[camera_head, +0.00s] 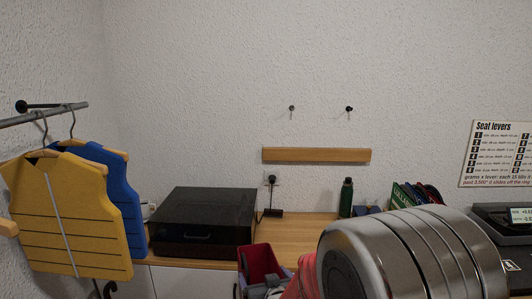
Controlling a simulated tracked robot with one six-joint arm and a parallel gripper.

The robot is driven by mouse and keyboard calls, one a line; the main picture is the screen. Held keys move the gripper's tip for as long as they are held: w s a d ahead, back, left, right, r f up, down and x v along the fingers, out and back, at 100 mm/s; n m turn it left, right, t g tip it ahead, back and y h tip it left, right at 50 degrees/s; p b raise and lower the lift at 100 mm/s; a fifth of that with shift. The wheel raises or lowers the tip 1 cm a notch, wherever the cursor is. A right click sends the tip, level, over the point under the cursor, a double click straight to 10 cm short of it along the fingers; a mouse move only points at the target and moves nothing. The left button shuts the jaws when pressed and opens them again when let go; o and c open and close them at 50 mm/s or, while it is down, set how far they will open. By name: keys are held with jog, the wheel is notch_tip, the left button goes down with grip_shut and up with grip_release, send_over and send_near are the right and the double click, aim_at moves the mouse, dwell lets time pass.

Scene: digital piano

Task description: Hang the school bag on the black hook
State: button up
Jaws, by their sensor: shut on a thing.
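The black hook (349,109) sticks out of the white wall, right of centre. A second, greyer hook (291,108) is level with it on the left. The school bag (262,262) appears to be the dark red, open-topped thing low in the middle; only its upper part shows, and the rest is below the frame. My gripper (268,290) is partly seen at the bottom edge against the bag, shut on it. Its fingertips are mostly hidden. The bag is well below and left of the black hook.
A wooden rail (316,155) is fixed below the hooks. A black box (203,221) and a green bottle (346,197) stand on the wooden counter (308,228). Yellow (70,215) and blue (122,195) vests hang at left. My metal arm blocks the lower right.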

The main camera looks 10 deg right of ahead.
jog(key=s+f, duration=0.4)
jog(key=f, duration=0.1)
jog(key=shift+s+f, duration=0.2)
jog(key=shift+d, duration=0.1)
